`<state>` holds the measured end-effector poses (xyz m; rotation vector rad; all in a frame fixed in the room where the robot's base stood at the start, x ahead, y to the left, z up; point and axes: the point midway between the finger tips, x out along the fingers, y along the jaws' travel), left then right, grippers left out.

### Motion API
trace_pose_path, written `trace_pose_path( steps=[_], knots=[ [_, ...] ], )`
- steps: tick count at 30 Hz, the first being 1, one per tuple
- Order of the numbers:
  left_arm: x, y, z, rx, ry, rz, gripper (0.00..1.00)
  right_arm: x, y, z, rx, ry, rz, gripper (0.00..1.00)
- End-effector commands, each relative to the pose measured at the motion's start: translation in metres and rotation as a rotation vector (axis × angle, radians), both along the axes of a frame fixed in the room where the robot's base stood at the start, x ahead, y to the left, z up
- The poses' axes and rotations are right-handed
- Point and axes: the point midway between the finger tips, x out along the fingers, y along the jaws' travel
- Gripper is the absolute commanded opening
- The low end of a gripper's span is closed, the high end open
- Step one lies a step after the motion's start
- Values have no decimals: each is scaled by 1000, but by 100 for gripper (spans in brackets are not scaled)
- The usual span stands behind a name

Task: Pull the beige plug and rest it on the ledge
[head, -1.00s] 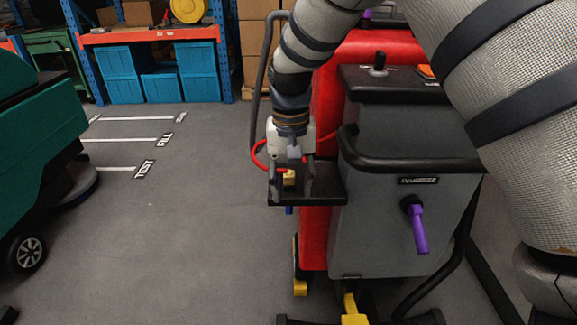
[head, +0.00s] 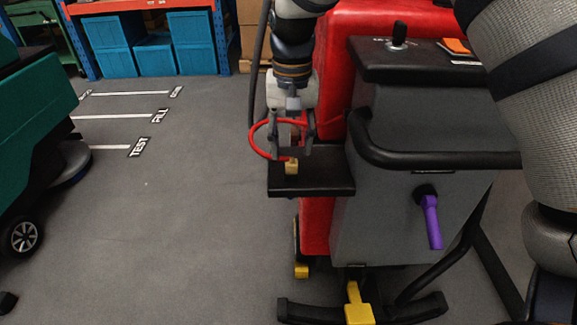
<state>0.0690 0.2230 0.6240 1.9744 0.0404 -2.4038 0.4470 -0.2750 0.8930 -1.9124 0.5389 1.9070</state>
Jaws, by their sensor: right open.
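The beige plug (head: 291,167) is a small block resting on the black ledge (head: 325,184), near its left part, on the side of the red and grey machine. My right gripper (head: 291,148) hangs just above the plug, fingers pointing down. It is open and seems to hold nothing; the plug shows below the fingertips. A red looped cord (head: 253,139) curves out to the left behind the gripper; where its ends attach is hidden. My left gripper is not in view.
A grey tank (head: 400,235) with a black handle bar (head: 430,160) and a purple lever (head: 432,222) stands right of the ledge. A teal machine (head: 35,130) is at the far left. The floor between is clear.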

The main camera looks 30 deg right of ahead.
Motion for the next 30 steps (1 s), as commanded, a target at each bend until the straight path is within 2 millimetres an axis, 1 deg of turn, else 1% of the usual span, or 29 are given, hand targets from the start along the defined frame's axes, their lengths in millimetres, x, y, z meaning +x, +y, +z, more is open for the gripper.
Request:
trace_pose_path(
  steps=[1,3,9,12,17,30],
  knots=[
    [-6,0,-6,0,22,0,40,-1,0,-15,1,15,0,41],
    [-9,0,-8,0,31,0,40,-1,0,-25,1,11,0,41],
    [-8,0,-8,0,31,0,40,0,0,-45,0,6,0,41],
    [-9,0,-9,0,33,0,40,0,0,-52,0,4,1,41],
    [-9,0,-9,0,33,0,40,0,0,-56,1,3,1,41],
    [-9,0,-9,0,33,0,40,0,0,-56,0,2,1,41]
  ],
)
